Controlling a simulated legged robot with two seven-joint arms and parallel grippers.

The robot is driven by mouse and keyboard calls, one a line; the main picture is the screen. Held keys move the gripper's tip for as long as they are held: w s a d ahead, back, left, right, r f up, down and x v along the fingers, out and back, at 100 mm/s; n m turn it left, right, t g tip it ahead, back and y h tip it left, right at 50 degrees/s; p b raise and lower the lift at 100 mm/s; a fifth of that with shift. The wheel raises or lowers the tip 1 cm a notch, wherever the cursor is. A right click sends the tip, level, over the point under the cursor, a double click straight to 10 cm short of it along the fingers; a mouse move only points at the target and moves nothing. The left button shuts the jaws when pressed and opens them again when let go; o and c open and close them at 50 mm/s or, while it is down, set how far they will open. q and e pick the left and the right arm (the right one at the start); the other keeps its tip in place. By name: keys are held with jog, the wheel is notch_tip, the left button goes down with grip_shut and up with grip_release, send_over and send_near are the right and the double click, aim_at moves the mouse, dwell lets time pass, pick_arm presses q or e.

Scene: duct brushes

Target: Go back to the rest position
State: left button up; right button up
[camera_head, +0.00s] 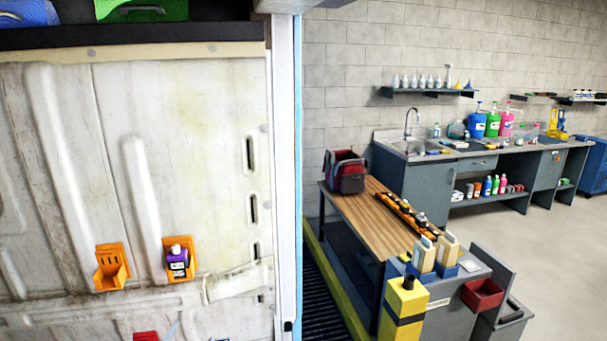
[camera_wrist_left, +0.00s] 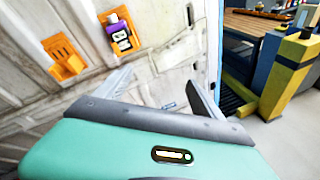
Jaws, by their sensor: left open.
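My left gripper (camera_wrist_left: 160,87) shows in the left wrist view with its two grey fingers spread apart and nothing between them. It faces the pale panelled wall (camera_wrist_left: 150,75). An orange holder (camera_head: 111,268) on that wall is empty. The orange holder beside it (camera_head: 187,247) has a purple bottle (camera_head: 177,263) standing in it. Both holders also show in the left wrist view, up and left of the fingers, and the bottle (camera_wrist_left: 118,35) is apart from them. My right gripper is in neither view.
A white vertical post (camera_head: 285,180) edges the wall panel. To its right stand a wooden-topped bench (camera_head: 375,240), a yellow-and-black post (camera_head: 402,308) and a red bin (camera_head: 482,294). A sink counter (camera_head: 420,155) lines the back wall. Grey floor (camera_head: 560,240) is clear at the right.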

pick_arm(q)
jog(key=s+d+f+m+g+h, duration=0.1)
jog(key=s+d+f+m+g, duration=0.3)
jog(key=m, duration=0.4)
jog(key=s+d+f+m+g+h, duration=0.1)
jog(key=s+d+f+m+g, duration=0.15)
jog(key=s+m, duration=0.5)
jog(key=s+d+m+g, duration=0.1)
jog(key=s+m+g, duration=0.5)
jog(key=s+m, duration=0.9)
jog(key=shift+s+d+y, duration=0.15)
jog(key=shift+s+y, duration=0.15)
jog(key=shift+s, duration=0.65)
jog(key=shift+d+r+m, duration=0.1)
jog(key=shift+r+m, duration=0.05)
jog(key=shift+m, duration=0.1)
